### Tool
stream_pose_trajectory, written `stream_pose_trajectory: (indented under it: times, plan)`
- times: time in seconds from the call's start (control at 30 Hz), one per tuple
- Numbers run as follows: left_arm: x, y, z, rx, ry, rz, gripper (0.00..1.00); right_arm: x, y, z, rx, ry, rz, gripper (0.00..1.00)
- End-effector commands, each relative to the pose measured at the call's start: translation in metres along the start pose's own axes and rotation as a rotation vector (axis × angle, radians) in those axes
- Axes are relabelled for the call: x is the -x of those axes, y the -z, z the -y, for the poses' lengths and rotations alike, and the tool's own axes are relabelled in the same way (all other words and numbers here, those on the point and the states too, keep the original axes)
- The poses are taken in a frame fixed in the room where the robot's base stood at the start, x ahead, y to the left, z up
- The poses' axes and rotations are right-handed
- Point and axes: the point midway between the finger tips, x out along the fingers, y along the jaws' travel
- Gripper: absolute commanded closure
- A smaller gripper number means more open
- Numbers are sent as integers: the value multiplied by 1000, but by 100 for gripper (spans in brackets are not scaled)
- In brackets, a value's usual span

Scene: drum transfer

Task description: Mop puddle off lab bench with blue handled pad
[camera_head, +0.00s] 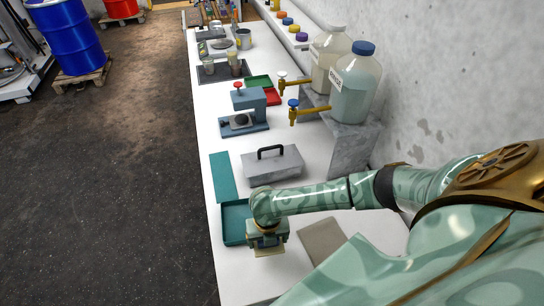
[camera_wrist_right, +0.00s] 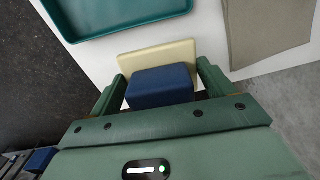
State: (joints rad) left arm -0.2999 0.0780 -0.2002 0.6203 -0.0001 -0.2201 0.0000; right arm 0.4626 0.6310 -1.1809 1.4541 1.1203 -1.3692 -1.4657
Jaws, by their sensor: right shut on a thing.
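The pad in the right wrist view has a cream base (camera_wrist_right: 158,57) and a blue block handle (camera_wrist_right: 160,86). My right gripper (camera_wrist_right: 163,84) is shut on the blue handle, with a finger on either side. In the head view my right gripper (camera_head: 267,243) is over the near part of the white bench (camera_head: 222,284), just right of the teal tray. Whether the pad touches the bench, I cannot tell. No puddle can be made out; my arm and gripper hide part of the bench. My left gripper is not in view.
A teal tray (camera_head: 232,238) and a flat grey-beige mat (camera_head: 322,240) flank the gripper. A grey box with black handle (camera_head: 272,163) stands behind. Further back are a blue press (camera_head: 248,100) and bottles with taps (camera_head: 355,92) on a stand by the wall.

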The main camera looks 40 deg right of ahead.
Motion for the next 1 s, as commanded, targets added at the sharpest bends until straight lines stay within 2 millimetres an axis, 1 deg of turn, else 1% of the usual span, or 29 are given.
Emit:
stream_pose_trajectory:
  times: [0.03, 0.1, 0.2, 0.27, 0.33, 0.6, 0.7, 0.8, 1.0]
  plan:
    - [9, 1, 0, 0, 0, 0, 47, 9, 0, 0, 0, 0, 1, 49]
    - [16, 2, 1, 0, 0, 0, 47, 15, 0, 0, 0, 0, 1, 49]
    - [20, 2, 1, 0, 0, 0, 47, 18, -1, -1, 0, 0, 1, 49]
    - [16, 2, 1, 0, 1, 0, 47, 17, -5, -3, 0, -1, 3, 49]
    - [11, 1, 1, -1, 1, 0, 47, 14, -12, -9, 0, -2, 4, 49]
    - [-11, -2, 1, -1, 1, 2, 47, 12, -53, -35, 0, -2, 3, 49]
    - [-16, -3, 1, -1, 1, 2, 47, 13, -63, -41, 0, -1, 2, 49]
    - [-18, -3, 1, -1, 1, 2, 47, 15, -68, -44, 1, -1, 2, 49]
    - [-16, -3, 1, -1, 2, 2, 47, 17, -68, -44, 1, -1, 1, 49]
